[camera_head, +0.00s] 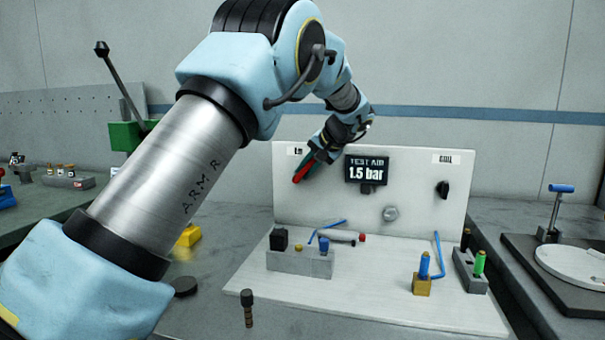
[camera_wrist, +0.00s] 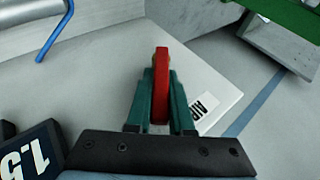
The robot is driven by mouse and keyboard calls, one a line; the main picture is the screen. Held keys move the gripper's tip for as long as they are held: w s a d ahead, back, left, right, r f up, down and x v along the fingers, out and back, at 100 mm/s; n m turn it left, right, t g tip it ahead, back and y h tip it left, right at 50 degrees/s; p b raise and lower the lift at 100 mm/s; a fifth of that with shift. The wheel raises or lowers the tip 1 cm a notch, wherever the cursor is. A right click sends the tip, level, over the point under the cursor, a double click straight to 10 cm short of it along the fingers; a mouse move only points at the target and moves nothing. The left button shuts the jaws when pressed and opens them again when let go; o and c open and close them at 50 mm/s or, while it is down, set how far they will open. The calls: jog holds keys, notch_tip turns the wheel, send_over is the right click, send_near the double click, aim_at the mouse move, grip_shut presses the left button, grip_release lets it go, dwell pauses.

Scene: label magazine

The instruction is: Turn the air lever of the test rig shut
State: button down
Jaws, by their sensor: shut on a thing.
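The red air lever (camera_head: 302,173) is on the upper left of the test rig's white back panel (camera_head: 320,210). In the wrist view the red lever (camera_wrist: 161,82) stands between the two green fingers. My gripper (camera_head: 307,166) is shut on the lever, and the wrist view shows the fingers (camera_wrist: 160,95) on both sides of it. In the head view the lever slants down to the left. An "AIR" label (camera_wrist: 207,106) is beside it in the wrist view. The lever's pivot is hidden. A display (camera_head: 366,170) on the panel reads "TEST AIR 1.5 bar".
A grey knob (camera_head: 390,214) and a black knob (camera_head: 442,189) are on the panel to the right. On the rig's base stand a grey block (camera_head: 290,262), a brass block (camera_head: 422,286) and blue tubes (camera_head: 438,254). A round plate fixture (camera_head: 575,262) stands at the right.

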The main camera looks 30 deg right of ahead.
jog(key=shift+s+d+f+m+t+y+b, duration=0.2)
jog(key=shift+d+f+m+t+y+b, duration=0.1)
jog(key=shift+t+y+b, duration=0.4)
jog(key=c, duration=0.8)
grip_release()
jog(key=b+v, duration=0.1)
jog(key=v, duration=0.9)
jog(key=shift+s+d, duration=0.15)
jog(key=shift+s, duration=0.3)
jog(key=shift+c, duration=0.2)
